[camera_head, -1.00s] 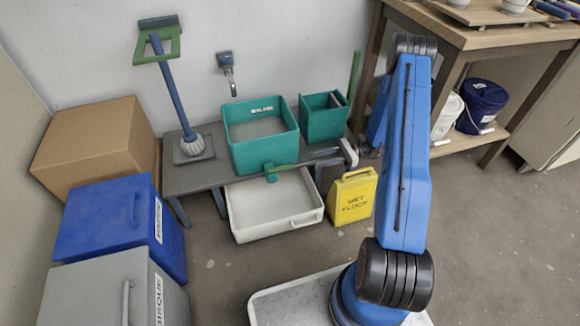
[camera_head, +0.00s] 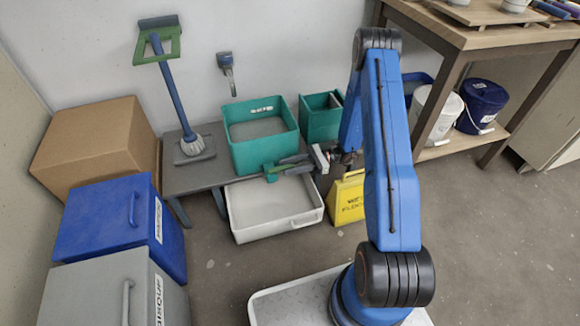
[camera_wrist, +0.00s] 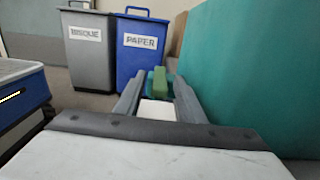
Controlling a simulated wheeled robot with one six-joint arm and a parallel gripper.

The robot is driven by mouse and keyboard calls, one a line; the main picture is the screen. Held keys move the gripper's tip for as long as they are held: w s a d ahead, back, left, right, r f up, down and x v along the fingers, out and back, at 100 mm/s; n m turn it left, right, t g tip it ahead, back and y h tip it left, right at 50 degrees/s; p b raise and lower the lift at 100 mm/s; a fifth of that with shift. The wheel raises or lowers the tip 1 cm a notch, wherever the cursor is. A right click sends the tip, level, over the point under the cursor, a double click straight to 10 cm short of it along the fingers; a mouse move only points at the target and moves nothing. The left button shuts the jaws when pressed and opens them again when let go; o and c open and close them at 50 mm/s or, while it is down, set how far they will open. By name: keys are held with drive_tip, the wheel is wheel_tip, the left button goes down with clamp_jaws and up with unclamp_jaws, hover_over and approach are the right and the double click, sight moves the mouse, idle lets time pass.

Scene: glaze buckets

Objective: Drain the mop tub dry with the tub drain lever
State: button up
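The teal mop tub (camera_head: 240,150) stands on a low grey bench, with a grey surface showing inside it. The green drain lever (camera_head: 285,170) sticks out low on its front, with a teal block at its left end. My gripper (camera_head: 288,160) is beside the tub's front right corner, reaching left along the lever. In the wrist view, the two grey fingers of my gripper (camera_wrist: 159,85) stand apart. A green piece of the lever (camera_wrist: 160,94) shows between or just beyond the tips; contact cannot be told. The tub's teal wall (camera_wrist: 255,70) is close at right.
A white basin (camera_head: 240,228) sits on the floor below the lever. A yellow wet-floor sign (camera_head: 347,203) stands close under my arm. A smaller teal bin (camera_head: 320,120), a mop (camera_head: 172,90), a wall tap (camera_head: 227,68) and blue (camera_head: 105,228) and grey bins (camera_head: 85,290) surround the bench.

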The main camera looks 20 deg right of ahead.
clamp_jaws()
drive_tip(key=shift+s+m+t, duration=0.6)
drive_tip(key=shift+m+t, duration=0.2)
drive_tip(key=shift+t, duration=0.5)
unclamp_jaws()
drive_tip(key=s+d, duration=0.1)
drive_tip(key=d, duration=1.1)
drive_tip(key=shift+s, duration=0.3)
drive_tip(key=shift+c, duration=0.6)
